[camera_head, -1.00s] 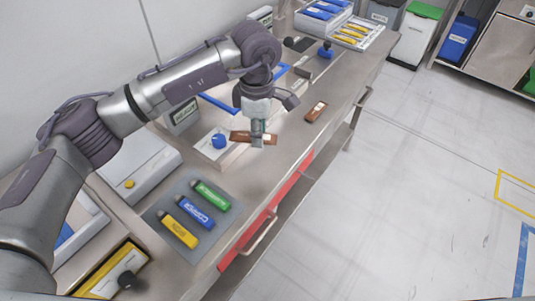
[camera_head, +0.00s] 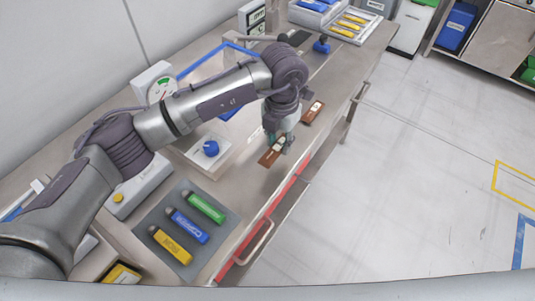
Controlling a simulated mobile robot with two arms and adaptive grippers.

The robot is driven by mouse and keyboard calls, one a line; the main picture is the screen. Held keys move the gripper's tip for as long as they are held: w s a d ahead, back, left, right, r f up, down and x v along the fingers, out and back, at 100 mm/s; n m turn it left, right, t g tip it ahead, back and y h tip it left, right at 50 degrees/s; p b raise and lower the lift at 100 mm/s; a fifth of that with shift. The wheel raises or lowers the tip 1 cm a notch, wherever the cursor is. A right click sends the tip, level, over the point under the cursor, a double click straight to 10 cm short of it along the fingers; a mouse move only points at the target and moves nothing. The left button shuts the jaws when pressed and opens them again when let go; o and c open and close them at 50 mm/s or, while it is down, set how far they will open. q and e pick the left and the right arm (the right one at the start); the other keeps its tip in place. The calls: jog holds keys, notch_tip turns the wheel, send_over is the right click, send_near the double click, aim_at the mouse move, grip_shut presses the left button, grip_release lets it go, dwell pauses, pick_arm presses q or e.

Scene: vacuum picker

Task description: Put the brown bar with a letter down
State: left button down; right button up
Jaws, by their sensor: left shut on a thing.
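A brown bar (camera_head: 270,157) with a pale label sits in the jaws of my left gripper (camera_head: 282,143), near the front edge of the bench. The label is too small to read. I cannot tell whether the bar touches the bench top. A second brown bar (camera_head: 313,110) with a pale label lies on the bench beyond the gripper, close to the front edge. My right gripper is out of view.
A grey mat (camera_head: 150,222) holds a green bar (camera_head: 205,206), a blue bar (camera_head: 187,225) and a yellow bar (camera_head: 170,245). A white box with a blue knob (camera_head: 211,148) stands left of the gripper. A blue-topped stamp-like thing (camera_head: 322,46) stands farther back.

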aim_at(268, 150)
pick_arm(q)
jog(key=a+f, duration=0.1)
jog(key=s+a, duration=0.1)
jog(key=shift+s+a+f+p, duration=0.3)
jog(key=shift+a+f+p, duration=0.05)
jog(key=shift+f, duration=0.05)
notch_tip(268, 150, down, 4)
jog(key=shift+f+p, duration=0.1)
jog(key=shift+p, duration=0.65)
jog(key=c, duration=0.8)
grip_release()
jog(key=shift+f, duration=0.1)
